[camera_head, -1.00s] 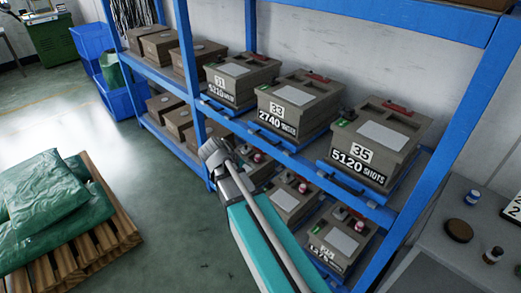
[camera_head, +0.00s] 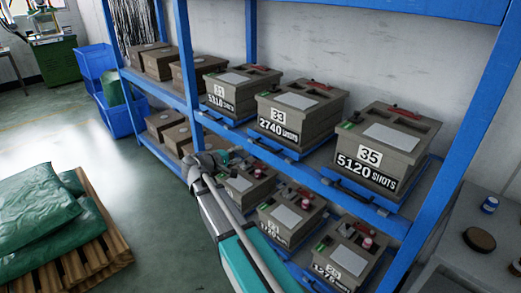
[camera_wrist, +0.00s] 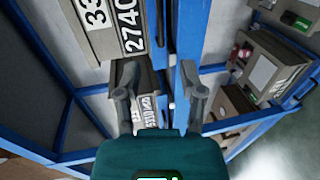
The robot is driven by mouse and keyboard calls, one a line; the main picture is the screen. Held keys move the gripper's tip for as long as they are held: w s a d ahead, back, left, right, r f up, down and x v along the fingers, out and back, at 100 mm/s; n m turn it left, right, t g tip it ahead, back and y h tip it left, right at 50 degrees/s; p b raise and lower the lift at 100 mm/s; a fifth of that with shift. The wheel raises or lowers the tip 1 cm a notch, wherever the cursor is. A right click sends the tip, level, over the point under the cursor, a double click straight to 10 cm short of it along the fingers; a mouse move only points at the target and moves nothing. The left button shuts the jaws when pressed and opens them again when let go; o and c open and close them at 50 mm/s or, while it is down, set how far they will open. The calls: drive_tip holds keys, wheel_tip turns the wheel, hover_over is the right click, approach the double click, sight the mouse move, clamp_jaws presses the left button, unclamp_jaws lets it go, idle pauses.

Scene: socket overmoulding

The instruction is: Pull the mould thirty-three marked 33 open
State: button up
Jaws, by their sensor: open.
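The mould marked 33 (camera_head: 300,112) is a grey-brown block with a red handle on top and a "2740 SHOTS" label. It sits on a blue pull-out tray (camera_head: 292,150) on the upper shelf, between the moulds marked 31 and 35. A dark handle (camera_head: 270,138) is on the tray's front. My gripper (camera_head: 228,156) is below and left of mould 33, in front of the rack, apart from the tray. In the wrist view my gripper (camera_wrist: 158,104) is open with nothing between its fingers, and mould 33 (camera_wrist: 100,32) shows at the top left, turned sideways.
Mould 31 (camera_head: 238,90) and mould 35 (camera_head: 385,145) flank it. More moulds (camera_head: 290,218) fill the lower shelf. A blue rack post (camera_head: 188,75) stands left of mould 31. A pallet (camera_head: 100,262) with green sacks is at the left; a grey table (camera_head: 455,235) is at the right.

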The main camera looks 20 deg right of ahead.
sight(263, 146)
drive_tip(key=b+x, duration=0.3)
drive_tip(key=x, duration=1)
drive_tip(key=shift+w+d+f, duration=0.1)
drive_tip(key=shift+d, duration=0.3)
clamp_jaws()
